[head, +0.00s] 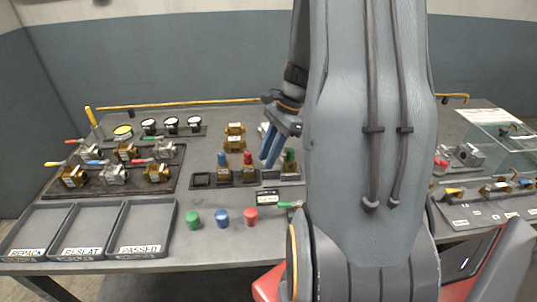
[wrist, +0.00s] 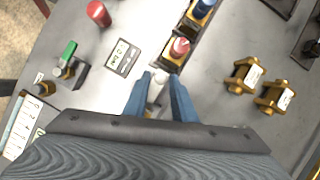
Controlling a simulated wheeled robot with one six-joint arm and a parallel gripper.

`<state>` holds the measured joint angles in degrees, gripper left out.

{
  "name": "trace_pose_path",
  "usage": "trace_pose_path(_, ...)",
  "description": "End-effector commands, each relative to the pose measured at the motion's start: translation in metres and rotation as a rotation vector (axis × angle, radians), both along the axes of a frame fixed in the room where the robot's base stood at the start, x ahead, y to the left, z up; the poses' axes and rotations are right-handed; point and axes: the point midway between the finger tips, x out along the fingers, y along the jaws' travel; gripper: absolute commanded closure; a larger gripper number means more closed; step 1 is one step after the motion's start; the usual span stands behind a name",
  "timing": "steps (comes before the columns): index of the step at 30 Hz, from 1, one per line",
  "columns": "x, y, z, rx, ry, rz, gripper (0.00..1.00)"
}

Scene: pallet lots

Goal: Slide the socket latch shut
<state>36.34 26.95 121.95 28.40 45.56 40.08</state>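My gripper (wrist: 160,88) points down over the table, its two blue fingers apart. A small pale grey piece (wrist: 158,90) shows between the fingers; I cannot tell whether it is the socket latch, and no finger clearly touches it. In the head view my gripper (head: 271,152) hangs over the socket row, right of the red-topped brass valve (head: 248,171). That valve (wrist: 177,50) shows just beyond the fingertips in the wrist view. The blue-topped valve (head: 222,170) sits left of it. A green-topped part (head: 290,158) stands at the right, partly hidden by my arm.
A small dark sign (wrist: 122,57) and a green-handled fixture (wrist: 66,58) lie left of the fingers in the wrist view. Two brass valves (head: 235,135) stand behind the row. Green, blue and red caps (head: 250,215) stand in front. Labelled trays (head: 137,230) lie front left.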

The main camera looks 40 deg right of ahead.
Motion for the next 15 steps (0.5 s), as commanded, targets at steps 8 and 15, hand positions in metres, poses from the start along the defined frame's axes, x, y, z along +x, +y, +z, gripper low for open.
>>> trace_pose_path(8, 0.0, 0.0, 0.0, 0.0, 0.0, 0.0, 1.0)
trace_pose_path(15, -0.008, -0.013, 0.002, 0.001, 0.0, -0.001, 1.0)
